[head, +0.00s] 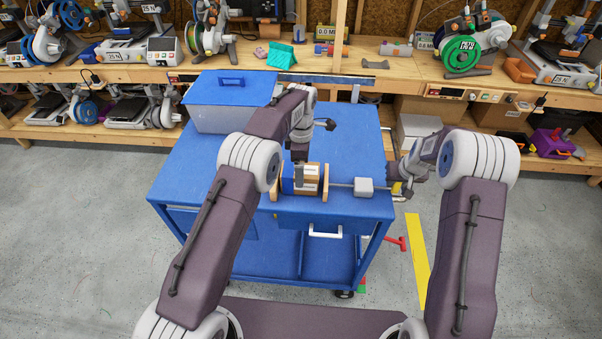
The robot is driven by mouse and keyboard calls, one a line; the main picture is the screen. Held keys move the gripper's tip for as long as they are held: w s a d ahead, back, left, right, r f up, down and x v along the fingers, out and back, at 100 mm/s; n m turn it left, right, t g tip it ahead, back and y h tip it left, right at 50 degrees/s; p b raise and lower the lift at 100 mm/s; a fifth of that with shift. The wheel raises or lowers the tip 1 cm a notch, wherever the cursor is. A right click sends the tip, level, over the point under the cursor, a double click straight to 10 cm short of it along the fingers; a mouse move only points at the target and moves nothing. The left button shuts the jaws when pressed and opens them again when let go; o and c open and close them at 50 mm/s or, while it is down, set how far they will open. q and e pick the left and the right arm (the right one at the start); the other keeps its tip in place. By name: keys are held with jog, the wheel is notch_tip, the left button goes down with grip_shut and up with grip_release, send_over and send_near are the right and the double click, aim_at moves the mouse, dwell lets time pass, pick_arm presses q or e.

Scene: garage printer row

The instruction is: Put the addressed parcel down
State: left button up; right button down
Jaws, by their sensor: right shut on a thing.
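The parcel (311,173) is a small brown box with white labels on its face. It is near the front of the blue cart top (345,145), between two upright wooden pieces (324,184). My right gripper (331,184) reaches in from the right, low over the cart, and is shut on the parcel. Its fingertips are partly hidden at the right wooden piece. My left gripper (299,175) points down over the parcel's left part; its finger gap does not show. I cannot tell whether the parcel touches the cart.
A grey bin with a blue lid (232,88) stands at the cart's back left. A workbench (400,68) with printers and spools runs along the back. A red-handled item (396,243) shows beside the cart.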

pick_arm(q)
notch_tip(320, 180, up, 4)
jog(key=shift+r, duration=0.2)
jog(key=shift+s+a+r+m, duration=0.1)
jog(key=shift+s+a+m, duration=0.1)
jog(key=shift+a+m, duration=0.2)
jog(key=s+a+f+m, duration=0.1)
jog(key=s+a+m, duration=0.3)
jog(key=s, duration=0.5)
jog(key=s+a+f+m, duration=0.1)
jog(key=s+a+m, duration=0.2)
jog(key=s+m, duration=0.4)
jog(key=s+a+f+m+t, duration=0.1)
jog(key=s+a+m, duration=0.3)
jog(key=s, duration=0.7)
jog(key=shift+a+f+m, duration=0.15)
jog(key=shift+a+m, duration=0.15)
jog(key=shift+m, duration=0.7)
pick_arm(e)
jog(key=shift+a, duration=1.45)
pick_arm(q)
jog(key=shift+d, duration=0.3)
pick_arm(e)
jog(key=shift+s+f, duration=0.1)
jog(key=shift+f, duration=0.05)
